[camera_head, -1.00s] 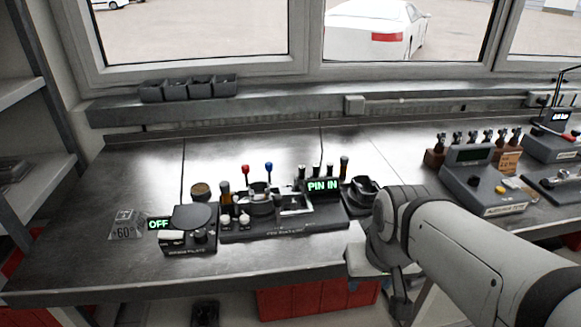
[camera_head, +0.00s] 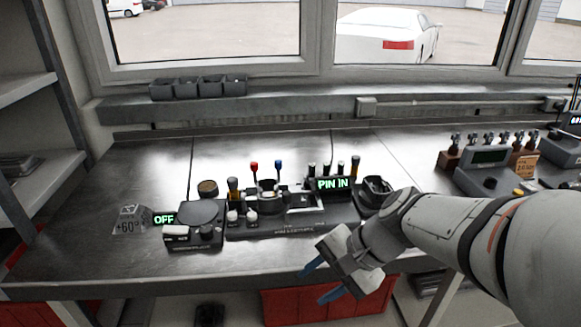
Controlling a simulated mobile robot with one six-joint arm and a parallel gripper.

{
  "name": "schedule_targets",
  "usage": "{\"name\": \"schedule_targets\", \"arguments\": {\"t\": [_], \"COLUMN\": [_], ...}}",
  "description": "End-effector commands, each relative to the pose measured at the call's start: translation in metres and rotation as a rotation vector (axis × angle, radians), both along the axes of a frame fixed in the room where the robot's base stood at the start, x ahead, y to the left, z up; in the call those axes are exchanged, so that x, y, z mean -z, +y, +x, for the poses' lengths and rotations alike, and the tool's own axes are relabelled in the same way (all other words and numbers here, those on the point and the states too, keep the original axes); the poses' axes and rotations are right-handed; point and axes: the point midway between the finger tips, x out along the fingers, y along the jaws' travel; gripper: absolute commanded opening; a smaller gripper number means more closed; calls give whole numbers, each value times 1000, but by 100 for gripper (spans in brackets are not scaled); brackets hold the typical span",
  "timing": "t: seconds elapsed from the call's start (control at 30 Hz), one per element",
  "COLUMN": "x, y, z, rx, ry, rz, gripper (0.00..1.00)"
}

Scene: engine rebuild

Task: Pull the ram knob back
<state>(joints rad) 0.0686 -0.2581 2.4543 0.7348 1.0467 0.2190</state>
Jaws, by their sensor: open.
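A dark press fixture (camera_head: 295,222) stands on the steel bench in the middle, with a green display (camera_head: 333,184) reading "PIN IN". It carries a red knob (camera_head: 254,167), a blue knob (camera_head: 278,164), two pale round knobs (camera_head: 251,217) at its front left and several dark upright handles. I cannot tell which is the ram knob. My gripper (camera_head: 322,283) is open and empty, with blue fingertips pointing left. It is in front of the fixture's right half, by the bench's front edge, apart from every knob.
A hot-plate-like unit (camera_head: 195,223) with an "OFF" display (camera_head: 164,219) stands left of the fixture. A dark bowl-like part (camera_head: 376,190) is at its right, close to my arm. Another console (camera_head: 490,172) is farther right. The bench's left end is clear.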

Motion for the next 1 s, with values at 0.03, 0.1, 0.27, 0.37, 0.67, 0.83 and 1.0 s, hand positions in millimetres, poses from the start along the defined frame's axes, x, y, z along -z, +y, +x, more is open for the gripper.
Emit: {"name": "schedule_targets", "arguments": {"t": [0.03, 0.1, 0.27, 0.37, 0.67, 0.83, 1.0], "x": [10, 10, 5, 1, -4, -7, -7], "y": [10, 24, 40, 38, 6, 6, 27], "z": [10, 27, 76, 111, 181, 193, 207], "rx": [81, 200, 468, 624, 906, 933, 930], "ry": [55, 131, 293, 383, 522, 534, 535], "rz": [92, 231, 551, 751, 1146, 1190, 1188], "gripper": [43, 43, 43, 43, 43, 43, 43]}}
